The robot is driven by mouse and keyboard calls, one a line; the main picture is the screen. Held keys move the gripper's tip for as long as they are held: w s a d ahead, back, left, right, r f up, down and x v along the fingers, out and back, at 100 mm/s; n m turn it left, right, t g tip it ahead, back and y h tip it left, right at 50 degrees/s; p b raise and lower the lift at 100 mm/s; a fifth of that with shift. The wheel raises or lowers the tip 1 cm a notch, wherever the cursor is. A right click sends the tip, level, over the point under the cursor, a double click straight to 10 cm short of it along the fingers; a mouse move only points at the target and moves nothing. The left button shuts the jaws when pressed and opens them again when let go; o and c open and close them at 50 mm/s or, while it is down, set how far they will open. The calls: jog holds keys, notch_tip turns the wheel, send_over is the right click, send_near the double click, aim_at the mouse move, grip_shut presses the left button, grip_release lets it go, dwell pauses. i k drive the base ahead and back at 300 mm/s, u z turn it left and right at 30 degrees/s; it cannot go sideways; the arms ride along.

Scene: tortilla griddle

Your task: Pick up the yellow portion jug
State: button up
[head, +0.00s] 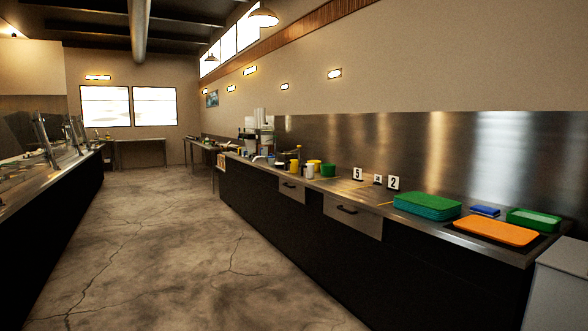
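A small yellow container (294,166), which looks like the yellow portion jug, stands upright on the steel counter (345,188) along the right wall, around the middle of the picture. It is small and far off, so its handle and spout cannot be made out. A second yellow shape (316,163) shows just to its right, partly behind a white container (310,171). A green container (328,170) stands to the right of these. My gripper is not in view.
Green and blue trays (427,205), an orange tray (496,231) and number signs (357,174) are farther right on the counter. Drawer fronts (352,216) line the counter's front. A serving counter (50,170) runs along the left. The concrete floor (170,240) between is clear.

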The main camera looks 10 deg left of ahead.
aim_at(294, 164)
jog(key=u, duration=0.25)
jog(key=i, duration=0.65)
jog(key=u, duration=0.9)
jog(key=i, duration=2.05)
jog(key=u, duration=0.5)
jog(key=i, duration=2)
jog(key=z, duration=0.55)
jog(key=i, duration=1.45)
jog(key=z, duration=1.6)
jog(key=i, duration=1.1)
jog(key=z, duration=0.8)
jog(key=i, duration=0.5)
jog(key=u, duration=0.1)
